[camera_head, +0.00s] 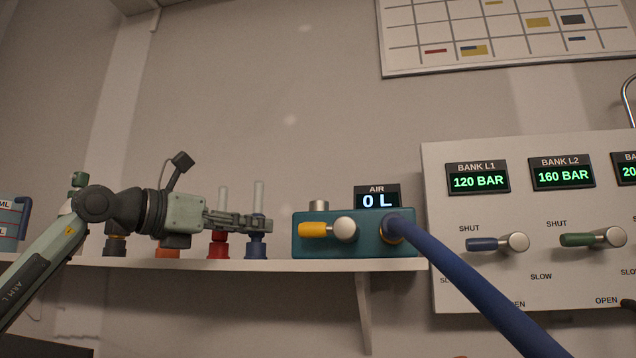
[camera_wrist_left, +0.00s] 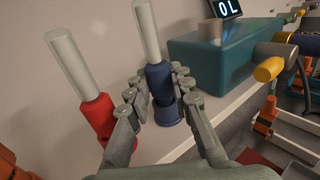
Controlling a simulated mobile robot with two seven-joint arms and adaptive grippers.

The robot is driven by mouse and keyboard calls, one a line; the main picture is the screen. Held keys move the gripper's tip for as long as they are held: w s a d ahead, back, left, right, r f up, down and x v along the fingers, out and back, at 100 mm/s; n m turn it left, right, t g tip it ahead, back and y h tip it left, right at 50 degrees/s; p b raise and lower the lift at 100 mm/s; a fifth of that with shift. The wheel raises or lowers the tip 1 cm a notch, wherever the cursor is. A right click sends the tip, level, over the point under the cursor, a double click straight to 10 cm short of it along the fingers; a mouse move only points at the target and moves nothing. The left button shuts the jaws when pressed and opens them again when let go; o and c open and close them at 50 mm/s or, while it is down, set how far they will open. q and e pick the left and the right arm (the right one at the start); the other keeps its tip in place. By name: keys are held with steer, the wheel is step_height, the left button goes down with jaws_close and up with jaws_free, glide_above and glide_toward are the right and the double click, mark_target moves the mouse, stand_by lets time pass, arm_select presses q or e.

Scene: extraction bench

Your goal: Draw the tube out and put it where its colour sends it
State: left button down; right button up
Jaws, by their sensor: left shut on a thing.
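A pale tube with a blue lower part (camera_wrist_left: 145,30) stands upright on the shelf, its base in a blue holder (camera_head: 256,248). My left gripper (camera_head: 262,222) reaches in from the left at this tube. In the left wrist view its fingers (camera_wrist_left: 158,92) are shut on the blue part from both sides, with the pale top rising above them. A second pale tube with a red lower part (camera_wrist_left: 75,62) stands just left, in a red holder (camera_head: 217,248), apart from the fingers. My right gripper is not in view.
A teal air box (camera_head: 310,245) with a yellow lever and a display reading 0 L stands just right of the blue holder. A thick blue hose (camera_head: 470,285) runs down from it. Orange (camera_head: 168,253) and dark (camera_head: 115,246) holders stand left. A bank panel (camera_head: 535,285) is at right.

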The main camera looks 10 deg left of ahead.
arm_select(q)
steer(key=shift+f, duration=0.25)
steer(key=c, duration=1.3)
jaws_free()
steer(key=v, duration=1.2)
steer(key=shift+f, duration=0.1)
